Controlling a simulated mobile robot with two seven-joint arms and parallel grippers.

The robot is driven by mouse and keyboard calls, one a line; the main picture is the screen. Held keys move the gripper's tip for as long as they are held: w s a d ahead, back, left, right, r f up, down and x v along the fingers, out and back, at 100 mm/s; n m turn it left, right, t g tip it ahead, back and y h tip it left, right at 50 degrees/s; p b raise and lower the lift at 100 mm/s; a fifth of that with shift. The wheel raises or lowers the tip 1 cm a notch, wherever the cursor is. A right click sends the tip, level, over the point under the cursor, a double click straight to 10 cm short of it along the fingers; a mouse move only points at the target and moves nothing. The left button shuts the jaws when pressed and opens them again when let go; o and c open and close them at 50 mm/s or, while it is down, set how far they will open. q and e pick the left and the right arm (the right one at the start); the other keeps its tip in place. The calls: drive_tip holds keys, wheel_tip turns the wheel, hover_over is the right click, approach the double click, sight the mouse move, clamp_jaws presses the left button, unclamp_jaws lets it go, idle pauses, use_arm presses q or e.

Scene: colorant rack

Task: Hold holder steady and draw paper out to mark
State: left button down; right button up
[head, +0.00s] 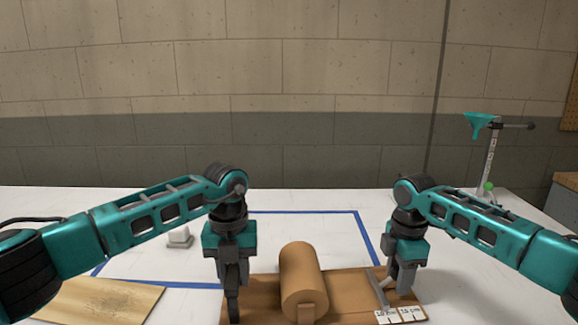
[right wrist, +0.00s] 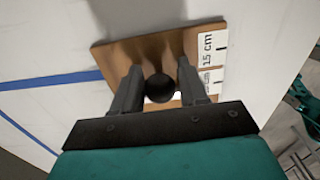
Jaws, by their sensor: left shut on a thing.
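The holder is a wooden board (head: 262,288) at the table's front edge, carrying a thick roll of brown paper (head: 300,270). Flat brown paper (head: 345,284) runs right from the roll to a grey bar (head: 377,288). A white scale (head: 402,315) lies at the board's right end; its "15 cm" mark shows in the right wrist view (right wrist: 207,50). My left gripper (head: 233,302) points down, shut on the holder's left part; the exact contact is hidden. My right gripper (head: 392,283) is over the right end. In its wrist view, its open fingers stand either side of a black round knob (right wrist: 161,88).
Blue tape (head: 300,212) outlines an area on the white table (head: 280,195). A light wooden board (head: 95,302) lies at front left. A small whitish object (head: 179,238) stands behind my left arm. A stand with a teal funnel (head: 480,123) rises at the back right.

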drive_tip(key=o, duration=0.3)
drive_tip(key=shift+a, duration=0.15)
drive_tip(key=shift+o, duration=0.2)
use_arm(q)
drive_tip(key=shift+d, duration=0.1)
use_arm(e)
wheel_tip(320, 180, up, 12)
use_arm(q)
drive_tip(key=c, duration=0.7)
unclamp_jaws()
